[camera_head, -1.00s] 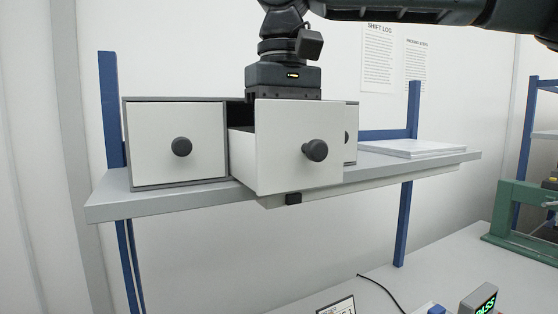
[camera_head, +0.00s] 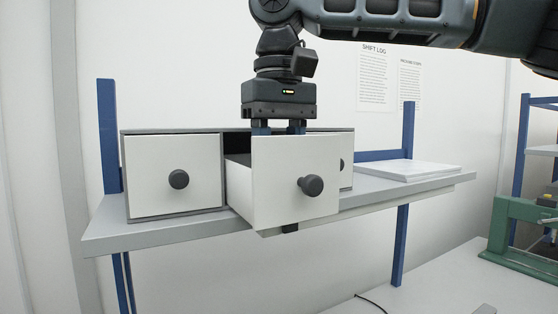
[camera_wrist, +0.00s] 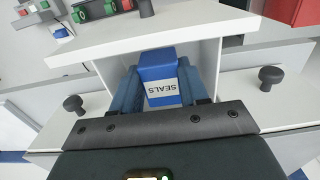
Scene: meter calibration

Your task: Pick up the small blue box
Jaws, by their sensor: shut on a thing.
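The small blue box (camera_wrist: 158,68), with a white label reading "SEALS", shows in the wrist view between the two blue fingers of my gripper (camera_wrist: 165,88). My gripper is shut on it, inside or just above the open drawer (camera_wrist: 213,52). In the head view my gripper (camera_head: 279,128) points straight down over the open middle drawer (camera_head: 294,178), its fingertips hidden behind the drawer front. The box is hidden in the head view.
The drawer unit (camera_head: 172,212) stands on a grey shelf (camera_head: 150,232) with blue posts. A closed drawer (camera_head: 175,160) is at the left. A white paper stack (camera_head: 410,168) lies at the right. A green fixture (camera_head: 515,235) stands on the bench below.

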